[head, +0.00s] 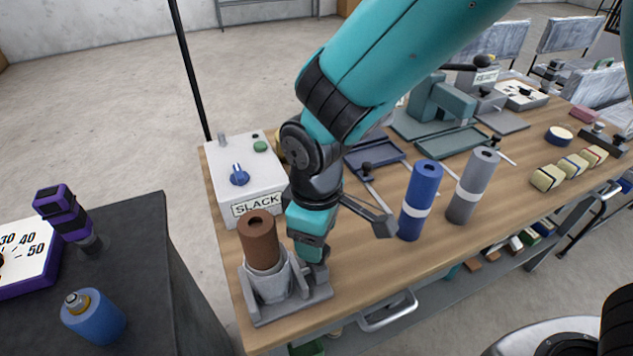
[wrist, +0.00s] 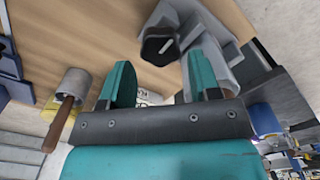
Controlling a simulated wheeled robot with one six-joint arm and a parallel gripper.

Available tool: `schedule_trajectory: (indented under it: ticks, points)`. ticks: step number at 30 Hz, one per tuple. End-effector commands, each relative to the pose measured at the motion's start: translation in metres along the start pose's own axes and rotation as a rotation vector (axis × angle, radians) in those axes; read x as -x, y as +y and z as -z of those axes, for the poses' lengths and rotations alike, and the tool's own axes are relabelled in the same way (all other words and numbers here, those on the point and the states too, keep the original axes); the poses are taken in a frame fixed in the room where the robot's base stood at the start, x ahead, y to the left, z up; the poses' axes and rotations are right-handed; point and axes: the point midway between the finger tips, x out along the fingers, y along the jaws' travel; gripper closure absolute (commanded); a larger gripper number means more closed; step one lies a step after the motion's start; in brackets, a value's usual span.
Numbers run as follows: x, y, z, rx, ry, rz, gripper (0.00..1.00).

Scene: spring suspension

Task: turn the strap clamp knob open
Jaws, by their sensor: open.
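The strap clamp (head: 285,293) is a grey bracket at the table's front left corner. It holds an upright brown cylinder (head: 258,235) with a light band around its lower part. The clamp's knob (wrist: 160,46) is black and lobed with a white line on top, seen in the wrist view beside the grey clamp body (wrist: 222,60). In the head view my gripper largely hides the knob. My gripper (head: 311,255) points down just right of the brown cylinder. In the wrist view the open, empty teal fingers (wrist: 162,78) are spread, with the knob just ahead of their gap.
A white box (head: 222,175) labelled SLACK, with a blue knob, stands behind the clamp. A blue roll (head: 420,200) and a grey roll (head: 473,187) stand to the right. A dark cabinet (head: 150,240) is left across a gap. Bare table lies right of my gripper.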

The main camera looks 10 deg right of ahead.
Motion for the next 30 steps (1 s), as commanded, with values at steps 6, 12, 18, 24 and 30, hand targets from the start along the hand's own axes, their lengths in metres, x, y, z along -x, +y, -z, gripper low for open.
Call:
schedule_trajectory:
  ticks: [6, 12, 18, 24, 30]
  points:
    - [0.059, 0.001, 0.001, 0.000, 0.008, -0.003, 0.43]
    - [0.106, 0.001, 0.001, 0.000, 0.006, -0.003, 0.43]
    - [0.134, 0.001, 0.001, 0.000, 0.004, -0.002, 0.43]
    - [0.142, 0.000, 0.000, 0.000, 0.001, -0.001, 0.43]
    - [0.142, 0.000, 0.000, 0.000, 0.001, -0.001, 0.43]
